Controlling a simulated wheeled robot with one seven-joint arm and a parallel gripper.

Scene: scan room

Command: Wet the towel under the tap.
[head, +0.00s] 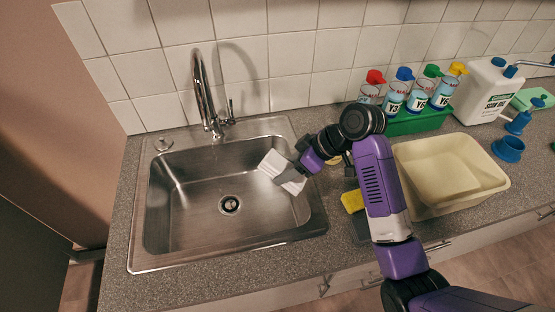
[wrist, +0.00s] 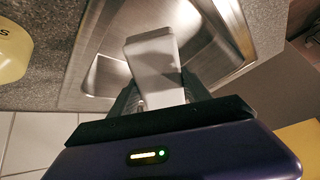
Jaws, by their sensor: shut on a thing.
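A white folded towel (head: 282,172) is held by my gripper (head: 300,167) over the right side of the steel sink (head: 180,238). In the wrist view the towel (wrist: 153,62) sticks out between the two dark fingers, with the sink (wrist: 215,50) beyond it. The gripper is shut on the towel. The tap (head: 203,92) stands behind the sink with its curved spout over the basin, to the left of the towel. The towel is apart from the spout. No water stream shows.
A cream basin (head: 480,195) stands on the counter at right. A green rack (head: 405,125) of several colour-capped bottles and a white canister (head: 485,90) stand behind it. A yellow sponge (head: 352,201) lies beside my arm. The sink's left and middle are clear.

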